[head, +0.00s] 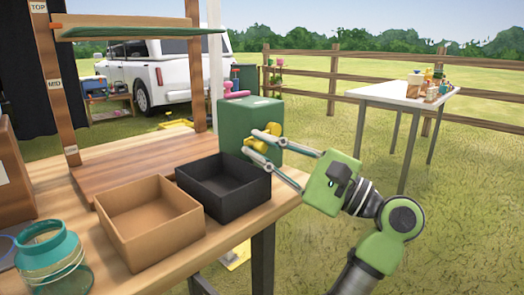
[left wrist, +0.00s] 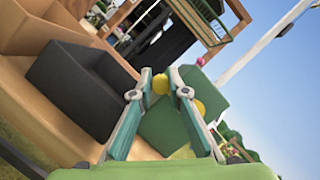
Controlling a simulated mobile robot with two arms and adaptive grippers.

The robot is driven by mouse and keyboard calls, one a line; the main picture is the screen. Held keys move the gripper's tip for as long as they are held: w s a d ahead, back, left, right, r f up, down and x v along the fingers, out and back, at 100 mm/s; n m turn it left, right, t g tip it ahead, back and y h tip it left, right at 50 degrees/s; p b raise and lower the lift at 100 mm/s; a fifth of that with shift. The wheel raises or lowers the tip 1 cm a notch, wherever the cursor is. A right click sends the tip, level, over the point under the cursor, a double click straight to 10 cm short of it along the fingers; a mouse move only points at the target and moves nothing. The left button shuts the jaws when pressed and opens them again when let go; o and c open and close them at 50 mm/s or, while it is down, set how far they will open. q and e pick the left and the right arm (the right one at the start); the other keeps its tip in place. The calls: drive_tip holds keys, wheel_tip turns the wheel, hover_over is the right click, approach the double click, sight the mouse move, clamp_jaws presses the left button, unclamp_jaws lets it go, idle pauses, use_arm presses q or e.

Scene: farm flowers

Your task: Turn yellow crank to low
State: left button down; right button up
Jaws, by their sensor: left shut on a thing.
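The yellow crank (head: 275,129) is on the side of a green box (head: 236,120) at the table's far right corner. My left gripper (head: 257,142) reaches it from the right and is shut on a yellow part of the crank. In the left wrist view, a yellow knob (left wrist: 160,84) sits between the fingertips, with another yellow part (left wrist: 199,107) to their right. A wooden post (head: 52,85) carries TOP and MID labels and a low label too small to read. A shelf bar (head: 130,30) hangs a little below TOP. My right gripper is not in view.
An open black box (head: 225,190) and an open brown box (head: 148,222) stand on the wooden table close to the gripper. A teal jar (head: 50,258) is at front left. A white table (head: 385,95) stands apart on the grass.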

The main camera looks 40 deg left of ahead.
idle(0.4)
use_arm(q)
drive_tip(key=c, duration=1.9)
unclamp_jaws()
